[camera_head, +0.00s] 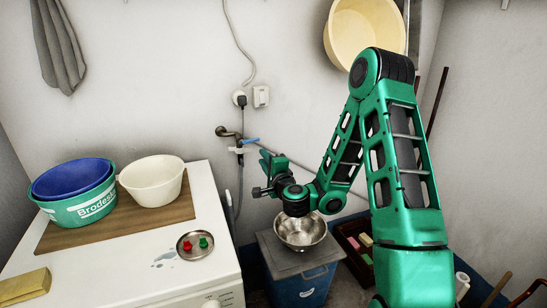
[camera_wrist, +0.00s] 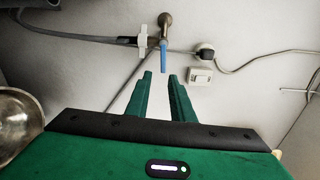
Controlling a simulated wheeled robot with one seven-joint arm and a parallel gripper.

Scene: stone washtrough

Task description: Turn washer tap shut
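In the wrist view, the blue lever (camera_wrist: 163,56) hangs downward in the picture below the brass body (camera_wrist: 165,20), beside the white fitting (camera_wrist: 140,40). My gripper (camera_head: 266,162) is just right of and slightly below the lever in the head view. In the wrist view my gripper (camera_wrist: 160,77) has its fingers apart with nothing between them. The lever lies just beyond the fingertips, apparently not touched.
A hose runs from the tap behind the white washer (camera_head: 130,262). A metal bowl (camera_head: 300,231) sits on a blue bin (camera_head: 303,285) below my arm.

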